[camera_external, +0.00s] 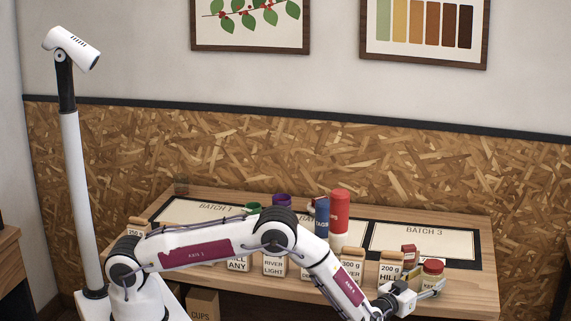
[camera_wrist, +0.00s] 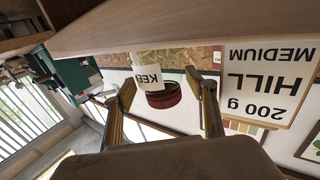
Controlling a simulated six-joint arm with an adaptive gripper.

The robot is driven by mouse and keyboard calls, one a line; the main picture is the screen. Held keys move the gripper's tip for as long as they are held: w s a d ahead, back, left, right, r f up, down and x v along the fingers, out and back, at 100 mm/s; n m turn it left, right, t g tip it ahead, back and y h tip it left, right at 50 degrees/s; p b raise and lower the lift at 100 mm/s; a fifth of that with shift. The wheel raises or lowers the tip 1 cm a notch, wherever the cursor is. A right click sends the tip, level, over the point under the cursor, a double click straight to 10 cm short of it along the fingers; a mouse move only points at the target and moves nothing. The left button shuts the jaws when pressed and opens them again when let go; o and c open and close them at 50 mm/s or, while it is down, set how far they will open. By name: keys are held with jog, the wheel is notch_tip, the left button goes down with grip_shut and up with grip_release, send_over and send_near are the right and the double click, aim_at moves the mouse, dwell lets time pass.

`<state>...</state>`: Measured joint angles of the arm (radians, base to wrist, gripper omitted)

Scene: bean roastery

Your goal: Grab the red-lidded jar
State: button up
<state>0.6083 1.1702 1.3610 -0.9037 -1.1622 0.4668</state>
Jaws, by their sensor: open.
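The red-lidded jar (camera_external: 432,267) stands near the front right of the wooden table. It has clear walls and a pale label. In the wrist view, which is upside down, its red lid (camera_wrist: 164,97) and white label (camera_wrist: 147,77) show between my two fingers. My gripper (camera_external: 426,283) is open at the jar, with one finger on each side. I cannot tell whether either finger touches the jar.
A bag labelled 200 g HILL (camera_external: 390,272) stands close left of the jar; its label fills the right of the wrist view (camera_wrist: 265,85). A small red item (camera_external: 409,254) is just behind. Other bags, a blue canister (camera_external: 321,217) and a red canister (camera_external: 339,212) stand further left.

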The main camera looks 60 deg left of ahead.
jog(key=shift+w+a, duration=0.15)
jog(key=shift+w, duration=0.45)
jog(key=c, duration=1)
